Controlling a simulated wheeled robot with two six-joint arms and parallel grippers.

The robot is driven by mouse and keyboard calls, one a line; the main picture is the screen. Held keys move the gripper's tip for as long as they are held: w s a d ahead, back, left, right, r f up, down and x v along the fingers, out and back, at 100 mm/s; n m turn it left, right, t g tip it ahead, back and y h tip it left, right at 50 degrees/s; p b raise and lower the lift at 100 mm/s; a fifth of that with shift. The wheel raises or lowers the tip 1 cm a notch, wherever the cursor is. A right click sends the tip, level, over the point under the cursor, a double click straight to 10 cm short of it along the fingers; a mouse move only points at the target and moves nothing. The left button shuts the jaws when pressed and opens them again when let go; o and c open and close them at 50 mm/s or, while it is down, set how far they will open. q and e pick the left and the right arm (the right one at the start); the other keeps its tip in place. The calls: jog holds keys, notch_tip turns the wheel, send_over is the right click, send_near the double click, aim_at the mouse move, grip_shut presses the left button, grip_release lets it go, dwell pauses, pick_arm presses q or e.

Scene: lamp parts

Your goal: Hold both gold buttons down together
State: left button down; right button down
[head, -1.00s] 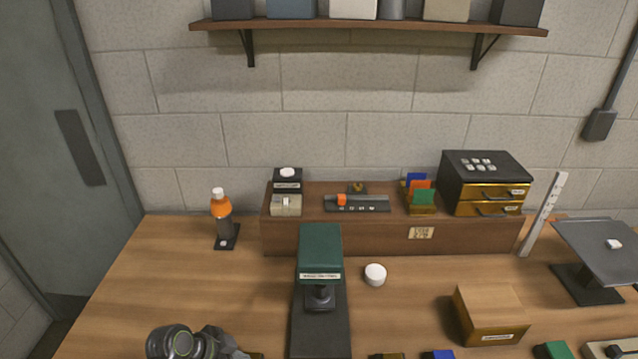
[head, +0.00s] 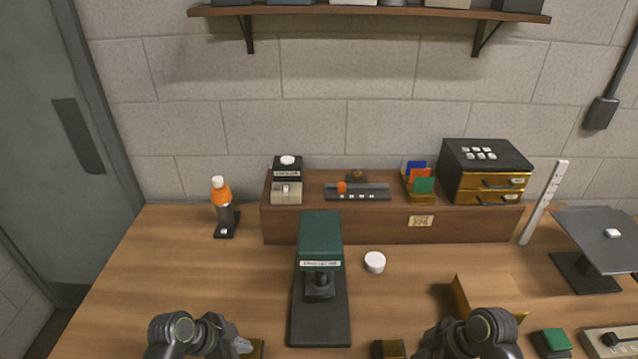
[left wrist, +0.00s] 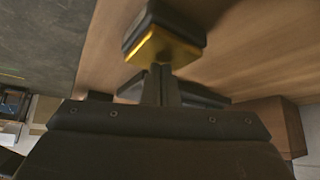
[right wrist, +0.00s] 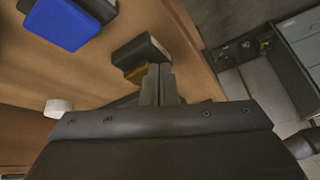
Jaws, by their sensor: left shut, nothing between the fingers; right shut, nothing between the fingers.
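The left gold button (head: 257,348) is at the bottom edge of the head view, partly cut off. In the left wrist view its gold face (left wrist: 163,47) sits on a dark block, just beyond the tips of my left gripper (left wrist: 160,72). That gripper (head: 240,345) is shut and empty; I cannot tell whether it touches the button. The right gold button (head: 388,348) is at the bottom of the head view. In the right wrist view its gold edge (right wrist: 136,74) shows under a dark block, beside the shut, empty tips of my right gripper (right wrist: 158,70).
A green-topped lamp-like stand (head: 320,240) rises between the arms, with a white round knob (head: 375,262) beside it. A cardboard-coloured box (head: 490,292) is behind my right arm. A wooden riser (head: 350,228) stands along the wall.

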aim_at(394, 350)
jog(key=w+a+r+t, duration=0.2)
jog(key=w+a+r, duration=0.2)
jog(key=r, duration=0.2)
jog(key=shift+y, duration=0.3)
jog(key=shift+w+d+f, duration=0.1)
jog(key=shift+f, duration=1.4)
jog(key=shift+w+d+f, duration=0.1)
jog(key=shift+f, duration=1.4)
jog(key=shift+f, duration=1.35)
jog(key=shift+s+f+g, duration=0.25)
jog(key=shift+f+g, duration=0.05)
jog(key=shift+f, duration=0.1)
dwell(0.9)
jog(key=shift+w+r, duration=0.2)
jog(key=shift+r, duration=3.55)
